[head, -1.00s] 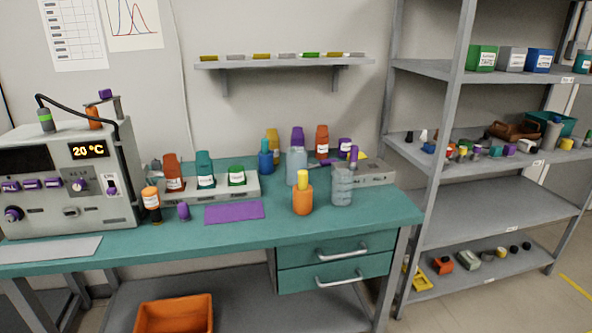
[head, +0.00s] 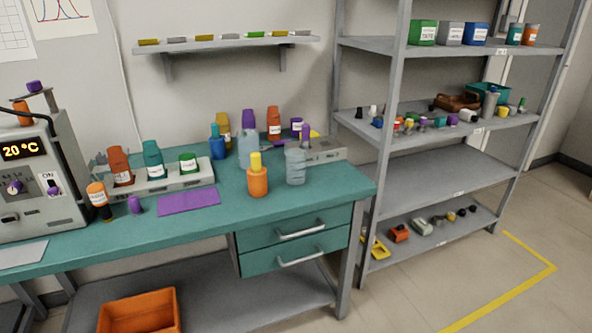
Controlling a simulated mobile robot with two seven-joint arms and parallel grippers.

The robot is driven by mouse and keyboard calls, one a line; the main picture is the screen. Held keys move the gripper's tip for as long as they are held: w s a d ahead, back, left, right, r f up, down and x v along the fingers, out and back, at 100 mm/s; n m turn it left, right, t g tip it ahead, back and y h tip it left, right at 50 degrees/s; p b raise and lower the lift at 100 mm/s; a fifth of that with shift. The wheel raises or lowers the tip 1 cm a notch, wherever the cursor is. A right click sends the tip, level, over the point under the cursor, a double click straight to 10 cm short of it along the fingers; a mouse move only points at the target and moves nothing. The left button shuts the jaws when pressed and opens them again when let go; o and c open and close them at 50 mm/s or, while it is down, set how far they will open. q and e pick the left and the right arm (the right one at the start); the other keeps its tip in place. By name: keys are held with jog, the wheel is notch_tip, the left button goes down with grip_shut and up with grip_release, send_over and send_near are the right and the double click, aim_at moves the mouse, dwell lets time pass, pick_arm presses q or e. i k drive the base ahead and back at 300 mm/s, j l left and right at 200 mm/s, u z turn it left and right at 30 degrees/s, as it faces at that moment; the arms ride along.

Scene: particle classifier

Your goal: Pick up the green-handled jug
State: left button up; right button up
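I cannot make out a green handle on any vessel for certain. Two clear, greyish vessels stand on the teal bench: a taller one (head: 247,150) at the back and a ribbed one (head: 295,167) nearer the right end. A grey, cup-like vessel (head: 490,104) stands on the middle shelf of the rack at right, in front of a teal bin (head: 480,91); a small green-topped item (head: 521,105) is to its right. Neither of my grippers is in view.
The teal bench (head: 330,191) holds an orange bottle (head: 258,182), several coloured bottles at the back, a purple mat (head: 188,202) and a machine at left. The grey rack (head: 452,171) stands at right. Open floor (head: 430,290) lies in front of it.

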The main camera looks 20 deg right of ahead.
aim_at(248, 141)
jog(key=i+l, duration=0.1)
jog(key=l, duration=0.25)
jog(key=i+l, duration=0.15)
jog(key=l, duration=0.25)
jog(key=i+l+u, duration=0.1)
jog(key=l, duration=0.25)
jog(key=i+l, duration=0.15)
jog(key=l, duration=0.25)
jog(key=i+l, duration=0.1)
jog(key=l, duration=0.3)
